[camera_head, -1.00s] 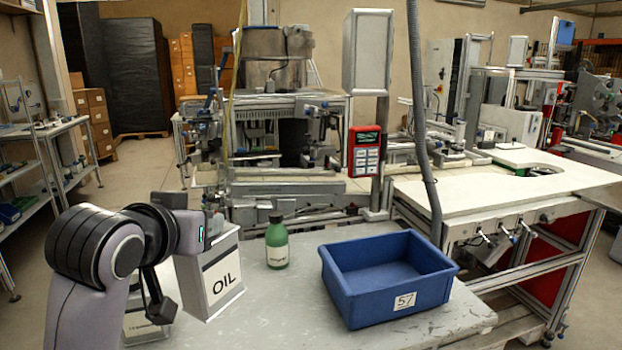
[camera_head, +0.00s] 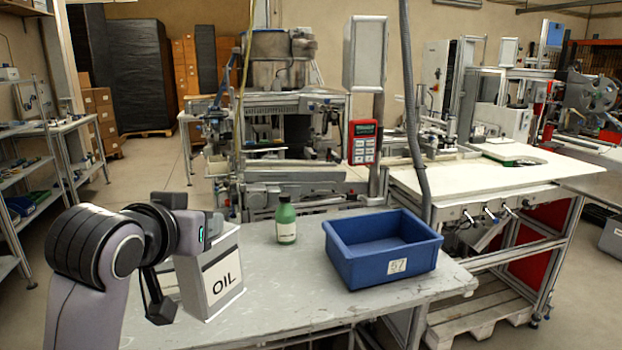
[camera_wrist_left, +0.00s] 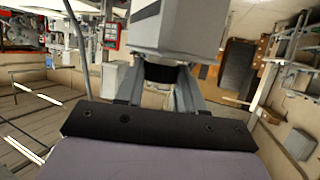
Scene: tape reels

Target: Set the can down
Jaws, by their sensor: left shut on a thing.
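The can (camera_head: 222,283), a pale grey box-shaped can with a dark top band and an "OIL" label, shows at the left of the head view. My left gripper (camera_wrist_left: 168,82) is shut on the can at its upper part. The can's light body (camera_wrist_left: 180,25) fills the top middle of the wrist view. In the head view the can looks upright, in front of the grey worktable (camera_head: 300,262). Whether its base touches the tabletop cannot be told. My left wrist hides its upper left. My right gripper is not in view.
A green bottle (camera_head: 286,222) stands near the table's back edge. A blue bin (camera_head: 372,272) labelled 57 sits at the right of the table. The tabletop between the can and the bin is clear. A white-topped bench (camera_head: 480,178) stands beyond on the right.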

